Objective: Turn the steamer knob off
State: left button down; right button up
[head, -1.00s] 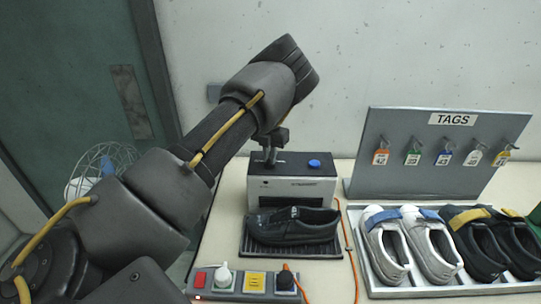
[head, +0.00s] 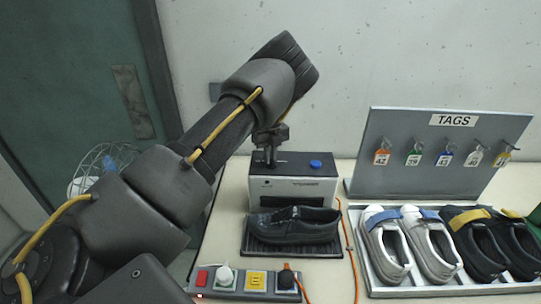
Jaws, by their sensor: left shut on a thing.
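The steamer (head: 292,190) is a white and black box on the table, with a blue button (head: 315,163) on the right of its dark top. My left gripper (head: 269,157) points down at the left part of that top. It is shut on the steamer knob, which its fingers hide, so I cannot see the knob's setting. My right gripper is not in view.
A black shoe (head: 292,225) sits on a dark ribbed tray in front of the steamer. A power strip (head: 228,283) lies at the front, with an orange cable (head: 350,250) to the right. Right stand a tag board (head: 440,180) and a shoe tray (head: 385,283).

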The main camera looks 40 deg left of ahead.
pick_arm(q)
jog(key=n, duration=0.5)
jog(key=shift+r+n, duration=0.15)
jog(key=shift+n, duration=0.25)
jog(key=shift+w, duration=0.1)
dwell(0.3)
jog(key=c, duration=1.8)
grip_release()
jog(key=o, duration=0.3)
jog(key=shift+d+r, duration=0.1)
jog(key=shift+d, duration=0.15)
jog(key=shift+a, duration=0.15)
jog(key=shift+r, duration=0.15)
jog(key=shift+r+b, duration=1.4)
jog(key=shift+r, duration=3.8)
